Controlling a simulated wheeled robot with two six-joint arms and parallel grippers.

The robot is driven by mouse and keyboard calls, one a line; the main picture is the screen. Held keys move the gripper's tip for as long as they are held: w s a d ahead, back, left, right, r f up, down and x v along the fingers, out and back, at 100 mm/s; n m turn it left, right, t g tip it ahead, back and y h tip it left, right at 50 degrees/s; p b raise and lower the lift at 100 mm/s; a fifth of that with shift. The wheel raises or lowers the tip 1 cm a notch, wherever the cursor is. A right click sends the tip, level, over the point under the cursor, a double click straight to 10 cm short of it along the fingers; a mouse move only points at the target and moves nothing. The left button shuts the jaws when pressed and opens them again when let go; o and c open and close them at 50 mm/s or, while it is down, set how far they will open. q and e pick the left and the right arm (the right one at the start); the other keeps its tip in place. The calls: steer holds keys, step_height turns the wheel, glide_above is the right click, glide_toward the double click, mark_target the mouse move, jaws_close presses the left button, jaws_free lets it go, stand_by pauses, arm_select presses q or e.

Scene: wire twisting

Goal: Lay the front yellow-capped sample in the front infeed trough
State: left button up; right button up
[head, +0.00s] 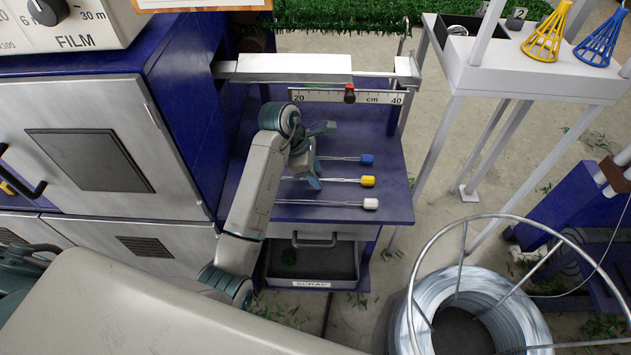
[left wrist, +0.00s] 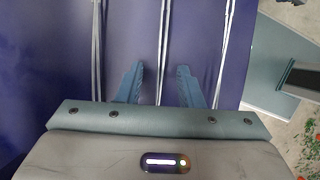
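The yellow-capped sample (head: 367,181) lies on the purple bench top (head: 390,212), a twisted wire with its cap to the right. It lies between a blue-capped sample (head: 366,160) and a white-capped one (head: 370,204). My left gripper (head: 320,156) is over the left part of the wires, fingers pointing down and apart. In the left wrist view its fingers (left wrist: 158,85) stand on either side of the middle wire (left wrist: 163,40), with gaps to both. The caps are out of that view. I cannot make out an infeed trough. My right gripper is not in view.
Below the bench is a scrap drawer (head: 312,263). A grey cabinet (head: 100,150) stands left. A wire coil (head: 470,310) and a white stand (head: 520,75) with yellow and blue cones are right.

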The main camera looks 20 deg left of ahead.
arm_select(q)
steer(key=shift+c, duration=0.2)
jaws_close()
steer(key=shift+r, duration=0.1)
